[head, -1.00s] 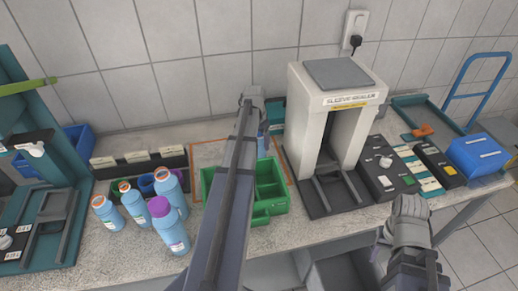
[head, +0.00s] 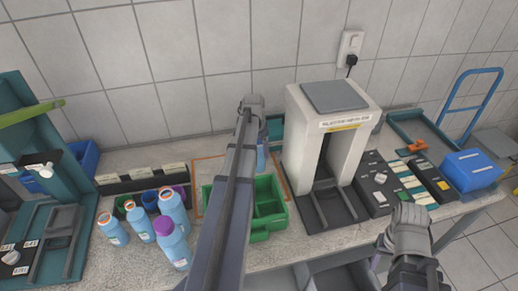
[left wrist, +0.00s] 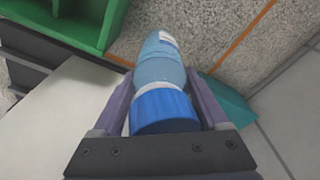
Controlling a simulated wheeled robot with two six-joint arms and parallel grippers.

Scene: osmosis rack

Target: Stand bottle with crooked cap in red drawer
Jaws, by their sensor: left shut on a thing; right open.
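My left gripper (head: 254,108) is shut on a light blue bottle (left wrist: 158,68). The wrist view shows the bottle between the two fingers, its blue cap (left wrist: 164,108) toward the wrist and a white neck ring beside it. I cannot tell whether this cap is crooked. In the head view my arm hides most of the grip; part of a blue bottle (head: 262,156) shows beside it. My right gripper (head: 407,214) is open and empty, in front of the counter at the right. No red drawer can be made out.
Several blue bottles (head: 173,248) stand left of my left arm. A green divided tray (head: 262,236) lies partly behind that arm. A white sleeve sealer (head: 302,130) stands right of it, then control boxes (head: 374,190) and a blue bin (head: 472,170). A grey opening is below the counter.

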